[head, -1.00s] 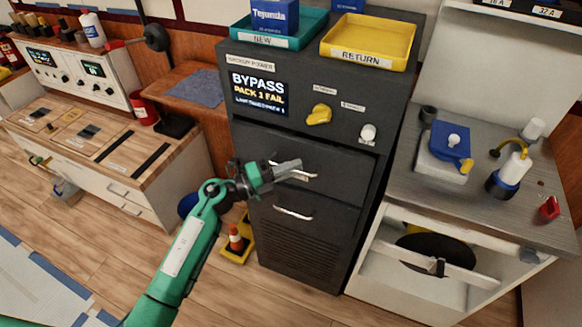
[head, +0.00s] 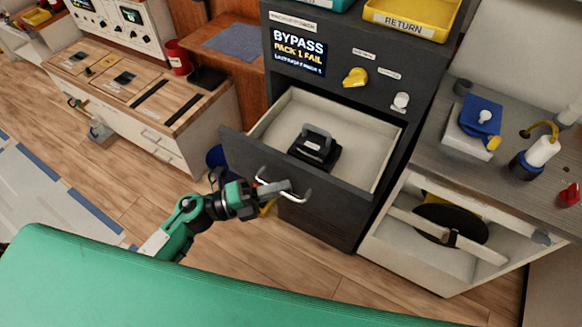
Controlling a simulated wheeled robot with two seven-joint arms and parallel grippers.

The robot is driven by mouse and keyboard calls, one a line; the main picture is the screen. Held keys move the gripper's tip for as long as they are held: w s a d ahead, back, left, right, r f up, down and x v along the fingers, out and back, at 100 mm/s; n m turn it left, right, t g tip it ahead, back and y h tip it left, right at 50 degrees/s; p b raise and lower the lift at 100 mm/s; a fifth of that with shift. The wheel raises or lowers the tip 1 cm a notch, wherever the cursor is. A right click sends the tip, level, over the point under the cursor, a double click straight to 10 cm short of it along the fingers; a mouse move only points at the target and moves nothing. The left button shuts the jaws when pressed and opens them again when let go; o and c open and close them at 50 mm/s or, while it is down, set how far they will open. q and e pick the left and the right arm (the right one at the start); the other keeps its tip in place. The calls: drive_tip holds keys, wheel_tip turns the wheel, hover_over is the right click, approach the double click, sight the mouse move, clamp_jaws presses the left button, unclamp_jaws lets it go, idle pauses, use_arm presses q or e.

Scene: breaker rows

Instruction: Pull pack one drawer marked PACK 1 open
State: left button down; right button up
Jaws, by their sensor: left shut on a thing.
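The upper drawer (head: 259,166) of the dark cabinet (head: 398,60) is pulled well out, its pale inside showing. A black pack with a grey handle (head: 316,148) sits in it. My left gripper (head: 284,188) is at the drawer's front, shut on the metal handle (head: 300,197). Any marking on the drawer front cannot be read. The cabinet's screen (head: 298,52) reads BYPASS, PACK 1 FAIL. The lower drawer is mostly hidden behind the open one. My right gripper is not in view.
A yellow knob (head: 355,77) and a white knob (head: 401,101) are on the cabinet front. A yellow RETURN tray (head: 411,18) is on top. A counter (head: 433,150) stands at the right and a wooden bench (head: 137,110) at the left. Wood floor is open at the left.

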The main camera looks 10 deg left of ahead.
use_arm(q)
drive_tip(key=shift+s+a, duration=0.2)
drive_tip(key=shift+s, duration=0.45)
drive_tip(key=shift+s+a, duration=0.2)
drive_tip(key=shift+s, duration=0.4)
drive_tip(key=c, duration=1.8)
unclamp_jaws()
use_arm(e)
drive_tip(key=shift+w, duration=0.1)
use_arm(q)
drive_tip(key=shift+o, duration=0.2)
drive_tip(key=shift+a, duration=0.15)
